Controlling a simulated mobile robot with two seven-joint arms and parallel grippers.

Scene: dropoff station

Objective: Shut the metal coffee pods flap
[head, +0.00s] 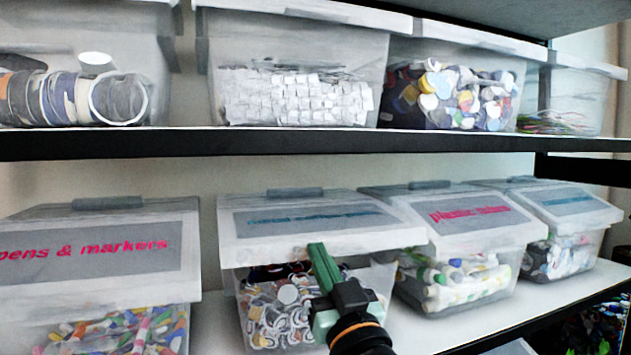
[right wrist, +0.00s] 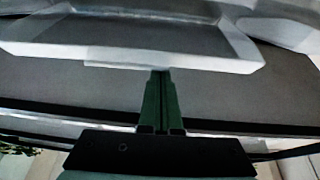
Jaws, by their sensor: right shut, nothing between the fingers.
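The metal coffee pods bin (head: 236,305) stands on the lower shelf in the head view, with pods (head: 275,310) visible inside. Its flap (head: 300,247) has a grey label with blue letters. The flap sits raised at the front, with a gap above the pods. My right gripper (head: 317,249) is shut and empty, its fingertips at the flap's front edge; I cannot tell if they touch. In the right wrist view the shut fingers (right wrist: 158,75) point at a pale lid edge (right wrist: 120,52). My left gripper is not in view.
The pens & markers bin (head: 85,290) is to the left and a plastic bin with pink letters (head: 470,240) to the right, both on the lower shelf. The upper shelf edge (head: 300,143) runs above, carrying several more bins.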

